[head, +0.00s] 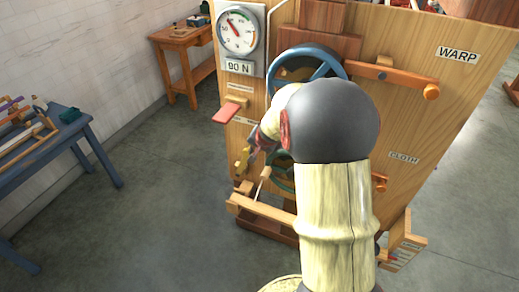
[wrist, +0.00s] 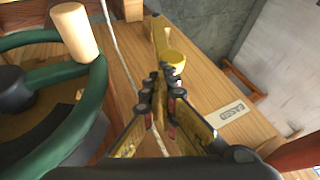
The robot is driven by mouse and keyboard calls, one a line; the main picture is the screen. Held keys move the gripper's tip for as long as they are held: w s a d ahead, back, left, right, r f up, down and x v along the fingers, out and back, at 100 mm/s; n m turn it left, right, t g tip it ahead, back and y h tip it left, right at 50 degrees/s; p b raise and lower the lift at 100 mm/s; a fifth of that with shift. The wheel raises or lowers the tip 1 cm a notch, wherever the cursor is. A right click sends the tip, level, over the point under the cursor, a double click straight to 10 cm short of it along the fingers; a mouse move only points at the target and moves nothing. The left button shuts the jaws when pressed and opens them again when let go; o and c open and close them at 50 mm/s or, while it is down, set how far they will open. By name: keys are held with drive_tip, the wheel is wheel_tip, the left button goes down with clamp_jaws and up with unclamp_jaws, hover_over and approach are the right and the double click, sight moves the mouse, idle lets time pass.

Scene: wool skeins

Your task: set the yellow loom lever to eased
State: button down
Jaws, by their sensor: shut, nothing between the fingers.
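The yellow loom lever (head: 243,162) sticks out from the lower left of the loom's wooden panel (head: 400,120). In the wrist view, the yellow lever (wrist: 162,40) has its rounded end just beyond my fingertips, pointing along the panel toward the top. A label that seems to read EASED (wrist: 233,113) lies on the panel to the lower right of the lever. My gripper (wrist: 163,88) is shut and empty, its tips close to the lever's end. I cannot tell whether they touch it. In the head view, my arm hides part of the panel around my gripper (head: 253,146).
Blue (head: 325,58) and green (wrist: 95,105) handwheels are close by. A pale cord (wrist: 115,50) runs past my fingers. A blue table (head: 75,133) stands left, with open floor between.

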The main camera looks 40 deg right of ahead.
drive_tip(key=w+a+r+p, duration=0.2)
drive_tip(key=w+a+p, duration=0.1)
drive_tip(key=w+p, duration=0.2)
drive_tip(key=shift+w, duration=0.95)
drive_tip(key=shift+r, duration=0.1)
